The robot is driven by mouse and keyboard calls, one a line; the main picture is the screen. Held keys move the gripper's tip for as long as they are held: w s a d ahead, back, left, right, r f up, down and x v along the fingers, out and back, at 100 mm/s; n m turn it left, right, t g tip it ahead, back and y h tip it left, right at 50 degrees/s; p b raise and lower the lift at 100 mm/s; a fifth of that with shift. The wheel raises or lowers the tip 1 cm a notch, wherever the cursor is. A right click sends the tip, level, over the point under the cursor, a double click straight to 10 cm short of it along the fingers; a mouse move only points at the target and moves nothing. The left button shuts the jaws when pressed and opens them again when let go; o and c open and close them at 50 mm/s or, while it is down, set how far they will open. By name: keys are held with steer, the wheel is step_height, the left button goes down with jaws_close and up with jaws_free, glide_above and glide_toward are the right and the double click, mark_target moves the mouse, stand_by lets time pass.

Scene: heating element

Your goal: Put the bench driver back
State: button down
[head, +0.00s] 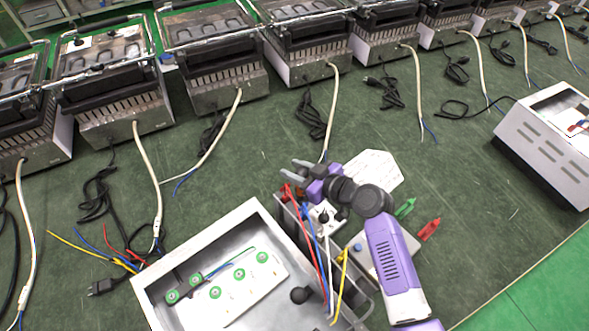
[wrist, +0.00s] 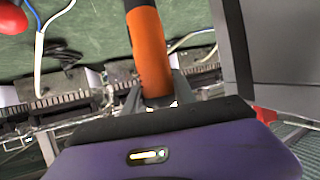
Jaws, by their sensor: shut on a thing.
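The bench driver (wrist: 148,45) shows in the wrist view as an orange cylindrical handle with a dark part at the top edge of the picture. My gripper (wrist: 155,98) is shut on this handle, with one grey finger on each side of it. The rest of the driver is out of the picture. In the head view my gripper (head: 293,168) is above the green bench, just beyond the open metal box. I cannot make out the driver there. I cannot tell which spot is the driver's own place.
An open metal box (head: 160,283) with a white terminal board (head: 237,287) is at the lower middle. Red, blue and yellow wires rise beside it. A white card (head: 375,170), a green clip (head: 405,208) and a red clip (head: 429,229) lie right. Heaters line the back.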

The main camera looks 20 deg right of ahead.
steer(key=c, duration=1)
jaws_free()
steer(key=shift+r+p, duration=0.5)
steer(key=shift+p, duration=0.15)
steer(key=b+v, duration=0.1)
steer(key=v, duration=1.1)
steer(key=shift+f, duration=0.15)
